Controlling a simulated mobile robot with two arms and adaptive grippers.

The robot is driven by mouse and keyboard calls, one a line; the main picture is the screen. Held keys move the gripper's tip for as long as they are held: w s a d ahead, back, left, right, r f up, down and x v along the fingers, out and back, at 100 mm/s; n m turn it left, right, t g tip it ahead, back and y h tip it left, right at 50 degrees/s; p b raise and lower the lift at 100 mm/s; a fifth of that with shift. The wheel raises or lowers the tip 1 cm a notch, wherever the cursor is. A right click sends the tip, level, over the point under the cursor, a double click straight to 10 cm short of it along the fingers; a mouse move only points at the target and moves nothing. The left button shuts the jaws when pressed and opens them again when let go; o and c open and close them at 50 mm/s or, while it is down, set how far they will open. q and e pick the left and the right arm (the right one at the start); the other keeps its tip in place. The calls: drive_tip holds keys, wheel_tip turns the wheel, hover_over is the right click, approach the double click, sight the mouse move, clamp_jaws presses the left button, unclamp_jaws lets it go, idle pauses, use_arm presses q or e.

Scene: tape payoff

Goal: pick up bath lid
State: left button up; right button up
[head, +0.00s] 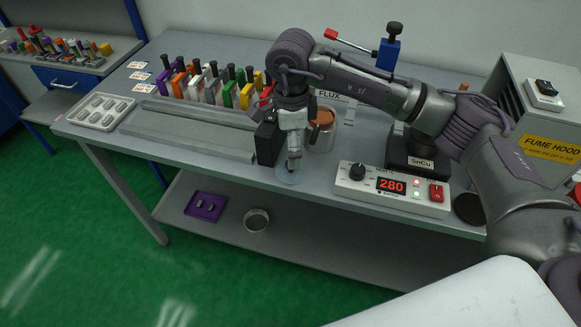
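A dark round disc (468,208), which looks like the bath lid, lies flat at the right front of the bench, beside the heater control box. The solder bath (412,152) is a dark block labelled SnCu, behind that box. My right gripper (293,166) points down near the bench's front edge, well left of the dark disc. My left gripper is not in view.
The control box (392,189) reads 280. A flux jar (322,132) stands right behind my gripper. Coloured holders (208,84), a grey rail (190,134) and a tray (100,112) are left. A purple tray (206,207) and round tin (256,220) sit on the lower shelf.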

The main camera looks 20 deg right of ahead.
drive_tip(key=shift+s+a+f+p, duration=0.1)
drive_tip(key=shift+s+f+p, duration=0.2)
drive_tip(key=shift+f, duration=0.3)
wheel_tip(320, 180, down, 4)
drive_tip(key=shift+a+r+p, duration=0.1)
drive_tip(key=shift+r+p, duration=0.1)
drive_tip(key=shift+p, duration=0.25)
drive_tip(key=shift+f, duration=0.25)
drive_tip(key=shift+s, duration=0.1)
drive_tip(key=shift+c, duration=0.7)
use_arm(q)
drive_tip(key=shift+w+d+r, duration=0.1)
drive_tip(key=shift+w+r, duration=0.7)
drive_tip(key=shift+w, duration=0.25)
use_arm(e)
drive_tip(key=shift+s, duration=0.1)
drive_tip(key=c, duration=1.8)
